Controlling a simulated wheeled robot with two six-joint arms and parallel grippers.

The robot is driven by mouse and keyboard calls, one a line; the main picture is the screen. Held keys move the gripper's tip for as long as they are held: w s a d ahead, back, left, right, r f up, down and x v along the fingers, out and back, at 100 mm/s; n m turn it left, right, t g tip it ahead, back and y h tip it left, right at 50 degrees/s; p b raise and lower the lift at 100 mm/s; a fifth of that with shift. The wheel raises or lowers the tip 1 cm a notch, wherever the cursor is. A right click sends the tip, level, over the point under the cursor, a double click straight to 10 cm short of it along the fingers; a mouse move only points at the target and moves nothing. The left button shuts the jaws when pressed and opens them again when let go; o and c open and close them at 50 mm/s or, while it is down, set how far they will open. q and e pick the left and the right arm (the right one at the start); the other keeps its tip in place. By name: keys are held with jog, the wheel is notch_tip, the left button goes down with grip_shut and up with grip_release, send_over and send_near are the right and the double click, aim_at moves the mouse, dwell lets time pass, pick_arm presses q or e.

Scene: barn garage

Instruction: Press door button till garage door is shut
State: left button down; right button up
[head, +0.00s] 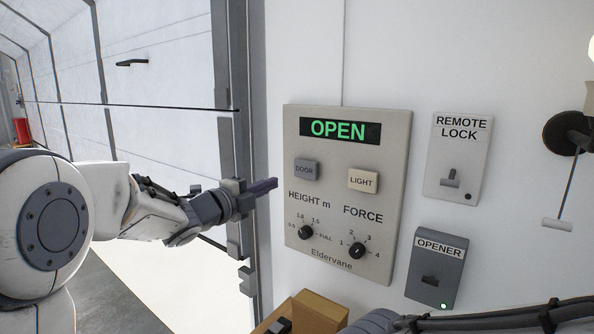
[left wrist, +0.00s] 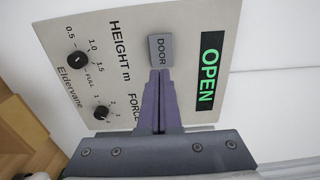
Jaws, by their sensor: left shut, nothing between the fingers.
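The grey wall panel (head: 345,225) carries a display (head: 339,130) reading OPEN in green; the display also shows in the left wrist view (left wrist: 208,70). The grey DOOR button (head: 306,170) sits below the display, left of the LIGHT button (head: 363,181). My left gripper (head: 274,184) is shut and empty, left of the panel. In the left wrist view its fingertips (left wrist: 159,73) point at the DOOR button (left wrist: 162,50), very close; contact cannot be told. The white garage door (head: 165,60) is at upper left; my left arm hides part of its lower area.
The panel has HEIGHT (head: 305,232) and FORCE (head: 357,250) knobs. To its right are a REMOTE LOCK switch (head: 458,158) and an OPENER box (head: 436,268) with a green light. A cardboard box (head: 318,308) stands below. A pull handle (head: 557,224) hangs at right.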

aim_at(303, 171)
pick_arm(q)
jog(key=p+x, duration=0.5)
jog(key=x, duration=0.5)
jog(key=shift+s+r, duration=0.1)
jog(key=shift+r, duration=0.05)
jog(key=shift+w+d, duration=0.25)
jog(key=shift+w, duration=0.1)
